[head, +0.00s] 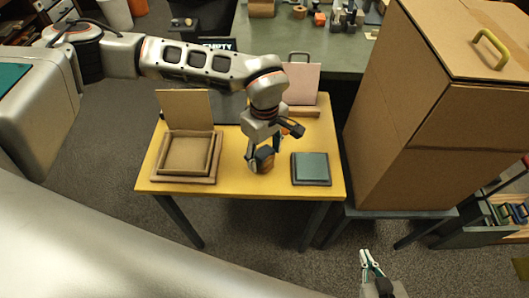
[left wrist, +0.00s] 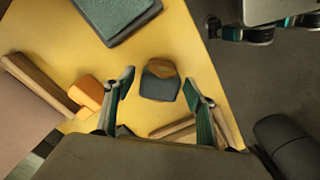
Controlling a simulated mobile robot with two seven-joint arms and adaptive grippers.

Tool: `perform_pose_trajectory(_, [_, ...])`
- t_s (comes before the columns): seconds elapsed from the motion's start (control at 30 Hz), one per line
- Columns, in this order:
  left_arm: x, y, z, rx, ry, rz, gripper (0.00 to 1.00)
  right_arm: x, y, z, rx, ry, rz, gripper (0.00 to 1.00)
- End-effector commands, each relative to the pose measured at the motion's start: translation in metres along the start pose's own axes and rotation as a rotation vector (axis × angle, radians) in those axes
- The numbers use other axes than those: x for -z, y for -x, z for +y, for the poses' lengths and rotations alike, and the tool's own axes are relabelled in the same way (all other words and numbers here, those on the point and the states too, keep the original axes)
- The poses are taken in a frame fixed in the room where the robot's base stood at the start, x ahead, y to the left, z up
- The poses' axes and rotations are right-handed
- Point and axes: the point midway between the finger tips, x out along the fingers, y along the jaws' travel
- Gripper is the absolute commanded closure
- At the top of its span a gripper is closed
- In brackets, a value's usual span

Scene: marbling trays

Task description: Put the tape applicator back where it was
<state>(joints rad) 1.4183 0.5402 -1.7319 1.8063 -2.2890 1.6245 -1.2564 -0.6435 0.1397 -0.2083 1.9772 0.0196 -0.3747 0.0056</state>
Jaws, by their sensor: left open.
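A small rounded object, dark grey with a brown top (head: 265,158), stands on the yellow table (head: 235,188); I take it as the tape applicator. It also shows in the left wrist view (left wrist: 160,82), between and beyond the fingertips. My left gripper (head: 263,150) is open above it, one finger to each side. In the left wrist view the left gripper (left wrist: 162,88) shows gaps between both fingers and the object. My right gripper (head: 370,262) is low at the bottom right, off the table; its opening is unclear.
A teal pad (head: 311,166) lies right of the object. A wooden tray (head: 155,172) with an upright panel is at left. A pink panel (head: 302,84) stands at the back, near an orange block (left wrist: 89,92). A large cardboard box (head: 400,130) stands at right.

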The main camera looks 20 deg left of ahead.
Motion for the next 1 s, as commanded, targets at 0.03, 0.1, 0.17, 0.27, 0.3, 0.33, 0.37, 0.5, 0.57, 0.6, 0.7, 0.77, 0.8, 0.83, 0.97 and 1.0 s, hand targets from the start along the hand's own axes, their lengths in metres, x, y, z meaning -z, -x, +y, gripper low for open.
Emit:
perform_pose_trajectory(0.03, [0.000,0.000,0.000,0.000,0.000,0.000,0.45,0.000,0.000,0.000,0.000,0.000,0.001,1.00])
perform_pose_trajectory(0.1, [0.000,0.002,0.000,-0.001,0.000,0.000,0.45,0.001,0.000,0.000,0.000,0.000,0.001,1.00])
perform_pose_trajectory(0.17, [0.000,0.006,0.001,-0.002,-0.001,0.000,0.45,0.002,0.001,0.000,0.000,-0.001,0.002,1.00])
perform_pose_trajectory(0.27, [0.000,0.018,0.001,-0.003,-0.001,0.000,0.45,0.003,0.001,0.001,0.000,-0.001,0.004,1.00])
perform_pose_trajectory(0.3, [0.001,0.025,0.001,-0.004,-0.001,0.001,0.45,0.004,0.001,0.001,0.000,-0.002,0.005,1.00])
perform_pose_trajectory(0.33, [0.001,0.031,0.001,-0.005,-0.001,0.002,0.45,0.005,0.001,0.001,0.000,-0.002,0.005,1.00])
perform_pose_trajectory(0.37, [0.001,0.037,0.001,-0.005,-0.001,0.002,0.45,0.005,0.002,0.001,0.000,-0.003,0.006,1.00])
perform_pose_trajectory(0.5, [0.000,0.067,0.001,-0.004,-0.001,0.002,0.45,0.006,0.002,0.000,0.001,-0.005,0.007,1.00])
perform_pose_trajectory(0.57, [0.001,0.079,0.001,-0.005,0.000,0.003,0.45,0.006,0.002,0.000,0.001,-0.006,0.007,1.00])
perform_pose_trajectory(0.6, [0.001,0.087,0.001,-0.003,0.001,0.002,0.45,0.007,0.003,0.000,0.002,-0.006,0.006,1.00])
perform_pose_trajectory(0.7, [0.000,0.103,0.001,-0.003,-0.001,0.001,0.45,0.006,0.003,-0.001,0.003,-0.007,0.005,1.00])
perform_pose_trajectory(0.77, [0.000,0.110,0.001,-0.002,0.000,0.001,0.45,0.006,0.003,-0.001,0.004,-0.007,0.004,1.00])
perform_pose_trajectory(0.8, [0.000,0.114,0.000,-0.002,0.000,0.001,0.45,0.005,0.003,-0.001,0.004,-0.007,0.003,1.00])
perform_pose_trajectory(0.83, [0.000,0.116,0.000,-0.001,0.000,0.001,0.45,0.005,0.003,-0.002,0.004,-0.008,0.003,1.00])
perform_pose_trajectory(0.97, [0.000,0.123,0.000,-0.001,0.000,0.000,0.45,0.004,0.004,-0.002,0.005,-0.008,0.000,1.00])
perform_pose_trajectory(1.0, [0.000,0.123,0.000,0.000,0.000,0.000,0.45,0.003,0.004,-0.002,0.005,-0.008,-0.001,1.00])
